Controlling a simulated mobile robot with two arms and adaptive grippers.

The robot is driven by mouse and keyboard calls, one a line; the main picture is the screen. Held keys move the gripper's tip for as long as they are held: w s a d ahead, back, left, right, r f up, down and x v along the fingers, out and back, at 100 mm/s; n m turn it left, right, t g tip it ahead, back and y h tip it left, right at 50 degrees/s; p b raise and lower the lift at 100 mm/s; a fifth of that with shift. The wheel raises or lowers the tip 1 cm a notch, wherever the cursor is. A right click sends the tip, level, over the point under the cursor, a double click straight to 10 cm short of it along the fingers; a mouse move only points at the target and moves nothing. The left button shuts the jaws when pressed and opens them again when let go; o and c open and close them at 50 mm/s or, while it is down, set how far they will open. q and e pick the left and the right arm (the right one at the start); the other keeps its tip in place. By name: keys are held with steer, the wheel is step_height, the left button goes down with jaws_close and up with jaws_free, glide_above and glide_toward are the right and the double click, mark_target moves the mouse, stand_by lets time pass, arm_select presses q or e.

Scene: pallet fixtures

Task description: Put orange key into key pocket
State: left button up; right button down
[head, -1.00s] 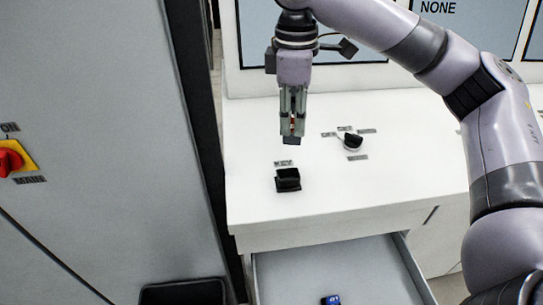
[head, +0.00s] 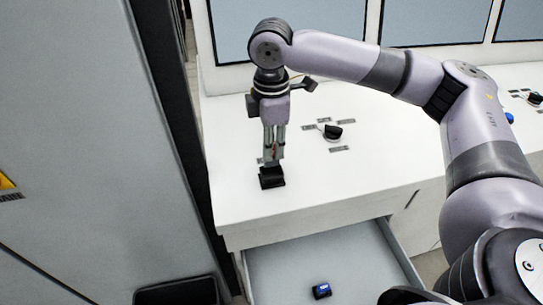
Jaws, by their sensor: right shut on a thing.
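My right gripper (head: 272,158) points straight down over the white cabinet top. It is shut on the orange key (head: 274,150), of which only a small orange-red bit shows between the fingers. The key pocket (head: 271,178) is a small black box on the cabinet top near its left edge. The fingertips are right at the pocket's top in the picture. I cannot tell whether the key is inside the pocket or just above it. My left gripper is out of view.
A black rotary knob (head: 332,132) with labels stands right of the gripper. Below, an open drawer (head: 345,262) holds a small blue object (head: 321,291). A grey cabinet (head: 75,150) rises on the left. A black bin (head: 178,292) stands at the bottom.

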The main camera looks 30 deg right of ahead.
step_height(320, 180, down, 4)
steer(key=shift+f+p, duration=0.1)
steer(key=shift+p, duration=0.3)
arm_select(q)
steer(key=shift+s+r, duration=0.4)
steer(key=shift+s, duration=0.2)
arm_select(e)
steer(key=shift+f, duration=0.3)
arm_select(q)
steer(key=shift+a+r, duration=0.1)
arm_select(e)
steer(key=c, duration=1.5)
jaws_free()
steer(key=shift+f, duration=0.1)
steer(key=shift+r, duration=0.35)
step_height(320, 180, up, 12)
steer(key=shift+f+b, duration=0.2)
steer(key=shift+b, duration=0.85)
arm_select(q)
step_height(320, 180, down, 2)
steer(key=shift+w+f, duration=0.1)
